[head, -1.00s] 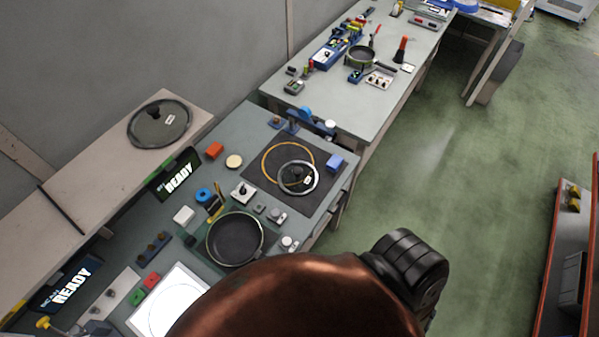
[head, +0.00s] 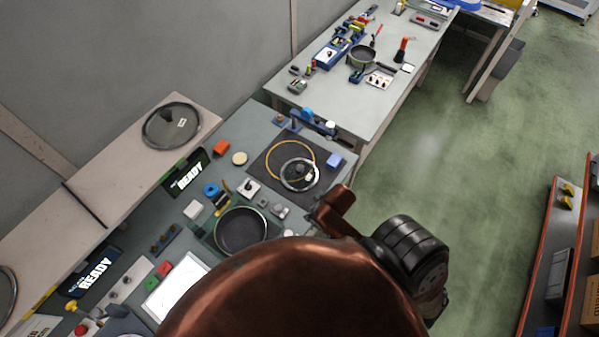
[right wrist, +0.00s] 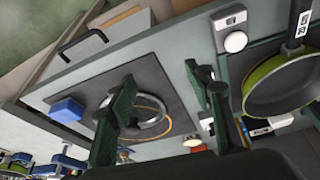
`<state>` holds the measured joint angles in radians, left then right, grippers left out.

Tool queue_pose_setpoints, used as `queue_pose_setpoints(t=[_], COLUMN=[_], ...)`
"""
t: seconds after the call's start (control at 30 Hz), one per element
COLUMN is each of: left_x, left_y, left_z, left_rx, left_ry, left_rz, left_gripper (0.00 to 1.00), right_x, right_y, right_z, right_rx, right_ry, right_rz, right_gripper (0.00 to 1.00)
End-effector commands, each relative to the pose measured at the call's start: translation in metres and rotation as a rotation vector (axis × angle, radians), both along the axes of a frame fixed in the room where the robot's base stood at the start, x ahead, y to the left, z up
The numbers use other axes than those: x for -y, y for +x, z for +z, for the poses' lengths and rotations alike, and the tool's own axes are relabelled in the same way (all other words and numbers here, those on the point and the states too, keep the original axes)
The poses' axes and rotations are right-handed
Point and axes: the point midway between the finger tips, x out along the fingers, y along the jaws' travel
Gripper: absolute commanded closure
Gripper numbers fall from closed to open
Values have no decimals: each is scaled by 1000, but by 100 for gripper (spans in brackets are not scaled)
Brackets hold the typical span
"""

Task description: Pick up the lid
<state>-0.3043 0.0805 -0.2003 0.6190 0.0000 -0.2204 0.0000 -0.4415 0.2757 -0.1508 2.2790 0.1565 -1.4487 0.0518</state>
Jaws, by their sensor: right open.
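A small glass lid (head: 299,175) with a pale rim and a dark knob lies on a dark mat (head: 262,160), overlapping a yellow ring (head: 272,146). In the right wrist view the lid (right wrist: 160,132) is partly hidden behind a finger. My right gripper (right wrist: 165,92) is open and empty, its two dark green fingers apart. It is above the bench, apart from the lid. A larger glass lid (head: 171,126) lies on the shelf at the left. My left gripper is not in view.
A green-edged pan (head: 240,230) stands on the bench near the mat; it also shows in the wrist view (right wrist: 285,85). A blue block (head: 333,160) sits at the mat's corner. Small knobs and switches (head: 249,187) lie between mat and pan.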

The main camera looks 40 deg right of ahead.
Motion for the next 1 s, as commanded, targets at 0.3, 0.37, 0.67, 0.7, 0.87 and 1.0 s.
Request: queue_pose_setpoints(t=[0.3,0.37,0.67,0.7,0.87,1.0], left_x=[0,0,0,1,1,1], left_y=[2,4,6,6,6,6], left_z=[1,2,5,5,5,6], left_rx=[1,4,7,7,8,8], left_ry=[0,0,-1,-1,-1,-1], left_rz=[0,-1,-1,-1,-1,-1], left_gripper=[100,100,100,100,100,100], right_x=[17,25,80,85,92,90], right_y=[68,82,159,165,176,181], right_z=[-9,-8,14,17,14,-1], right_rx=[16,17,29,30,32,32], right_ry=[23,26,39,40,48,49], right_rz=[84,93,82,76,64,64], right_gripper=[53,53,53,53,53,53])
